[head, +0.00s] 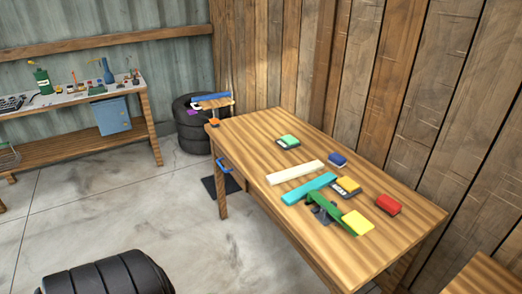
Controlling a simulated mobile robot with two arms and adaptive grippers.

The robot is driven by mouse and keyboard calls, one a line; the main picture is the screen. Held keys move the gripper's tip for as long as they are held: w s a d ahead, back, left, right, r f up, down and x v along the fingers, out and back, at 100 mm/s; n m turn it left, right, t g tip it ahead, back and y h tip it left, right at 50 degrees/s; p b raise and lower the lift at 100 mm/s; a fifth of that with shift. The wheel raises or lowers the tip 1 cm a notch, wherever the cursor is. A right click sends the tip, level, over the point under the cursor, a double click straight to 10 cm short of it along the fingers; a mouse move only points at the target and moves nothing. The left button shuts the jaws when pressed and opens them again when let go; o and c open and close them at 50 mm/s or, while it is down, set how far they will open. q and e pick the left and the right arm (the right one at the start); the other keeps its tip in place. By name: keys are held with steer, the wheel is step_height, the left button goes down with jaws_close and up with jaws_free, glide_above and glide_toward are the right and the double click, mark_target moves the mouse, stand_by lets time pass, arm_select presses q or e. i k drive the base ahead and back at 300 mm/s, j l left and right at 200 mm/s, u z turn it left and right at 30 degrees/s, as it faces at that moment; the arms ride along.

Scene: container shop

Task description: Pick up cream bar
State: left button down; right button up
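The cream bar (295,172) lies flat on the wooden table (255,132), near its left long edge. It is long and thin and runs slantwise. A teal bar (309,188) lies close beside it on the near side, roughly parallel. Nothing covers the cream bar. Neither of my grippers is in view.
A green tool (322,209), yellow block (358,223), red block (388,204), blue block (337,159) and green-topped block (288,141) are on the table. Black tyres stand behind it (188,128) and at lower left (108,275). A plank wall runs along the right.

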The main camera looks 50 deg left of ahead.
mark_target(273, 178)
steer(key=u, duration=1.25)
